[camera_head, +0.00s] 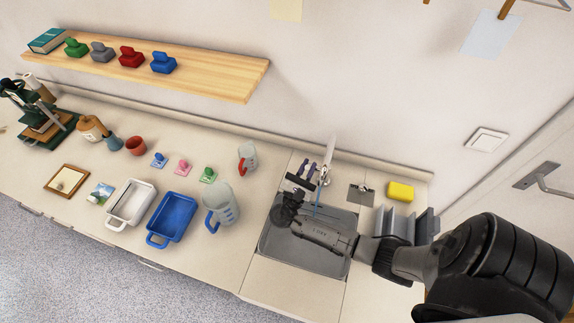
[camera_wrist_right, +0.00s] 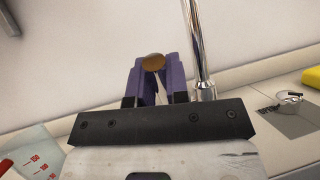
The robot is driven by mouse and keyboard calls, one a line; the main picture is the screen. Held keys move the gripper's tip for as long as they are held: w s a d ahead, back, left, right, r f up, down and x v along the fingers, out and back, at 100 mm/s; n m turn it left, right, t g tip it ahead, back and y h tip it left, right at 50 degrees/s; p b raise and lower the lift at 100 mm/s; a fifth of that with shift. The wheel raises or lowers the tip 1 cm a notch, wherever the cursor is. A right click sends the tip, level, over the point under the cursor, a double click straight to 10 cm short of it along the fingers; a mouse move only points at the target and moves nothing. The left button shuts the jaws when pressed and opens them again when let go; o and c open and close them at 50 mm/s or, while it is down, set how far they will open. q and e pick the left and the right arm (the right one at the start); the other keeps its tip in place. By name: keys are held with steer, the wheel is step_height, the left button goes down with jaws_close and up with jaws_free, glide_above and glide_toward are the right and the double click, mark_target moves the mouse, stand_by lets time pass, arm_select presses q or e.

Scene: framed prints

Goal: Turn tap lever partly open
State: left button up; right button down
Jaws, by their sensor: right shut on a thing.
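The tap (camera_head: 328,158) stands behind the sink (camera_head: 268,240); its chrome pipe (camera_wrist_right: 197,45) rises just right of my fingers in the right wrist view. A round copper-brown end (camera_wrist_right: 154,62), apparently the tap lever's, sits between my purple fingertips. My right gripper (camera_head: 304,168) reaches over the sink and is shut on this lever; it also shows in the right wrist view (camera_wrist_right: 154,66). The fingers hide most of the lever, so its angle cannot be told. A thin blue streak (camera_head: 318,196) shows below the tap; I cannot tell whether it is water. My left gripper is out of view.
A measuring jug (camera_head: 222,207), a red-handled cup (camera_head: 248,158) and a blue tray (camera_head: 171,217) stand left of the sink. A wooden shelf (camera_head: 215,80) runs along the wall above.

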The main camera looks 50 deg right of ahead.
steer(key=shift+f, duration=0.1)
steer(key=c, duration=1.1)
jaws_free()
steer(key=shift+a, duration=0.1)
steer(key=b+v, duration=0.1)
steer(key=v, duration=0.6)
steer(key=shift+f, duration=0.2)
steer(key=shift+a, duration=0.15)
